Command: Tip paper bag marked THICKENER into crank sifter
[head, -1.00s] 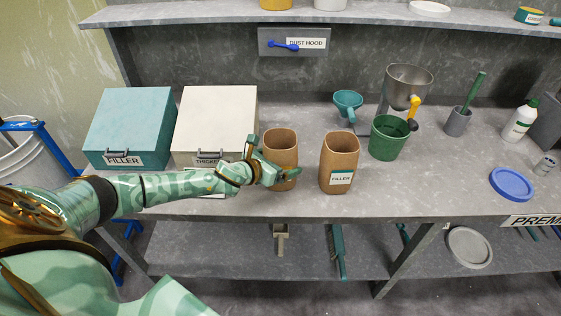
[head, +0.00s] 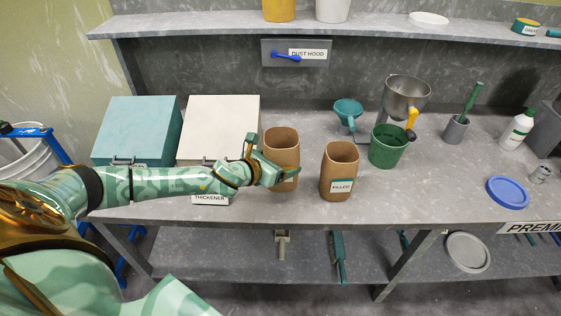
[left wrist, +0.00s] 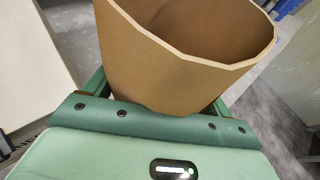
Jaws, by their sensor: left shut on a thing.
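A brown, open-topped paper bag (head: 283,143) stands upright on the bench. My left gripper (head: 280,176) is shut on its lower part. In the left wrist view the bag (left wrist: 190,85) rises between the fingers of my left gripper (left wrist: 155,105), its rim open toward the camera. Its front is partly covered by the gripper and no marking on it can be read. A second brown bag (head: 339,165), marked FILLER, stands just to its right. The crank sifter (head: 406,92), a metal bowl with a yellow crank handle, stands farther right behind the green pail (head: 388,154). My right gripper is out of view.
A teal box (head: 140,125) and a cream box (head: 218,125) stand left of the bags. A teal funnel (head: 347,113) stands behind the FILLER bag. A blue lid (head: 508,191) and a white bottle (head: 518,129) are at right. A shelf (head: 370,30) runs above.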

